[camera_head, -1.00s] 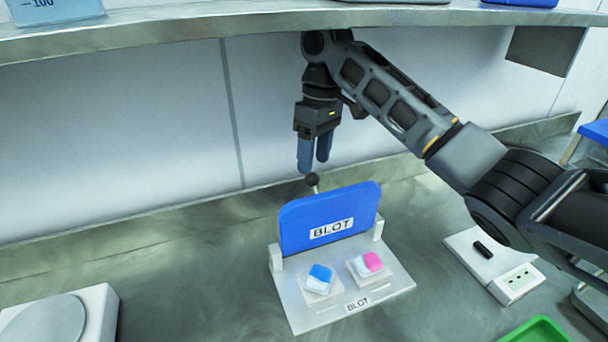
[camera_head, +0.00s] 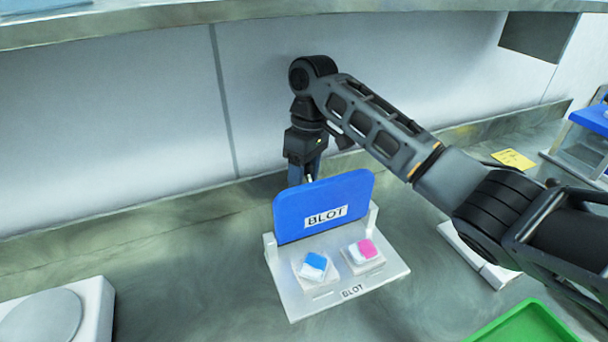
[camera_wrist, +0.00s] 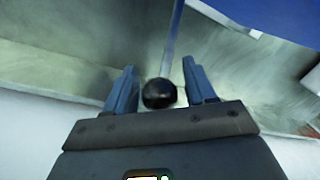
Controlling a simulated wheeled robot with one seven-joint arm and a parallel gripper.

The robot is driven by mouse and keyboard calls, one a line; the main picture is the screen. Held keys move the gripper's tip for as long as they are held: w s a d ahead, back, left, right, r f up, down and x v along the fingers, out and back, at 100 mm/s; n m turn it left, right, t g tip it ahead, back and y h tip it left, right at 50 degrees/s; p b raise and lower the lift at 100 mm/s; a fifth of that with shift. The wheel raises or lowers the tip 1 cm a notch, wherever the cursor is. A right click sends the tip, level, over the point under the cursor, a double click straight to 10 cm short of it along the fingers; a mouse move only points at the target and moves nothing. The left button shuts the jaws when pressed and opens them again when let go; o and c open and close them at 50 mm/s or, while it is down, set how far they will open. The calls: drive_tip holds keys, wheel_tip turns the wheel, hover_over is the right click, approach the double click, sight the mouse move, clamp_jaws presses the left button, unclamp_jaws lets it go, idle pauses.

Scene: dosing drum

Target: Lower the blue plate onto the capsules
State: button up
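The blue plate (camera_head: 324,205), labelled BLOT, stands raised on its hinge at the back of a pale base (camera_head: 300,296). A blue-and-white capsule (camera_head: 313,265) and a pink-and-white capsule (camera_head: 361,251) lie on two small pads on the base in front of it. My gripper (camera_head: 304,178) is behind the plate's top edge, pointing down. In the wrist view its fingers (camera_wrist: 160,88) are apart, with a black ball knob (camera_wrist: 159,93) on a thin rod between them. A gap shows on each side of the knob. The fingertips are partly hidden behind the plate in the head view.
A white device with a round grey top (camera_head: 50,315) stands at the lower left. A green tray (camera_head: 524,325) is at the lower right. A yellow note (camera_head: 513,159) lies on the counter at right. A shelf (camera_head: 250,17) runs overhead.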

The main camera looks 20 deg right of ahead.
clamp_jaws()
